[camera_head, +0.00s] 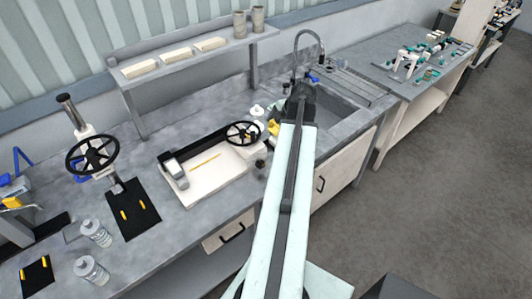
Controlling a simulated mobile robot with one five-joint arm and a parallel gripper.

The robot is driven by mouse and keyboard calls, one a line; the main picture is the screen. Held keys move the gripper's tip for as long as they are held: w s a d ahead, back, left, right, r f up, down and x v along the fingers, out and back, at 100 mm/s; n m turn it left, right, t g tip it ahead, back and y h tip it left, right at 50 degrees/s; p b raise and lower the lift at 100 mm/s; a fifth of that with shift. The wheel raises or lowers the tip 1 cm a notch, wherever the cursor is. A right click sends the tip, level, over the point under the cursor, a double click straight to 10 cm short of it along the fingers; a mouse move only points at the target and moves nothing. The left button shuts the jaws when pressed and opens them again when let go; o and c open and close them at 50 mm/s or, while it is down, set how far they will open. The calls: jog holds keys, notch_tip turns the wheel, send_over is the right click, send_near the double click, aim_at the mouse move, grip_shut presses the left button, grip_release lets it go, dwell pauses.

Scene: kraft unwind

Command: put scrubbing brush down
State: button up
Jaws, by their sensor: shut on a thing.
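My arm reaches away from me over the counter to the sink (345,107). My gripper (301,90) is the dark end of the arm, at the left side of the sink below the tap. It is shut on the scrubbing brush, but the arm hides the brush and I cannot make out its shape. A small blue thing (313,79) shows just beyond the gripper; I cannot tell whether it belongs to the brush or the tap.
A curved tap (309,34) rises behind my gripper. White bottles (257,111) and a yellow item (273,127) stand left of the arm. A white board with a black handwheel (243,133) lies further left. Ribbed draining surface (355,87) is clear right of the sink.

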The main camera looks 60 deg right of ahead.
notch_tip(320, 180, down, 13)
jog(key=b, duration=1.2)
jog(key=shift+f, duration=0.15)
jog(key=shift+r, duration=0.2)
jog(key=shift+w+d, duration=0.1)
jog(key=shift+w, duration=0.3)
jog(key=w, duration=0.3)
jog(key=shift+w+d, duration=0.1)
jog(key=shift+d, duration=0.2)
jog(key=shift+f+b, duration=0.6)
jog(key=shift+f, duration=0.2)
jog(key=shift+r, duration=0.25)
jog(key=shift+f, duration=0.2)
jog(key=o, duration=1)
jog(key=shift+o, duration=0.2)
jog(key=shift+r, duration=0.1)
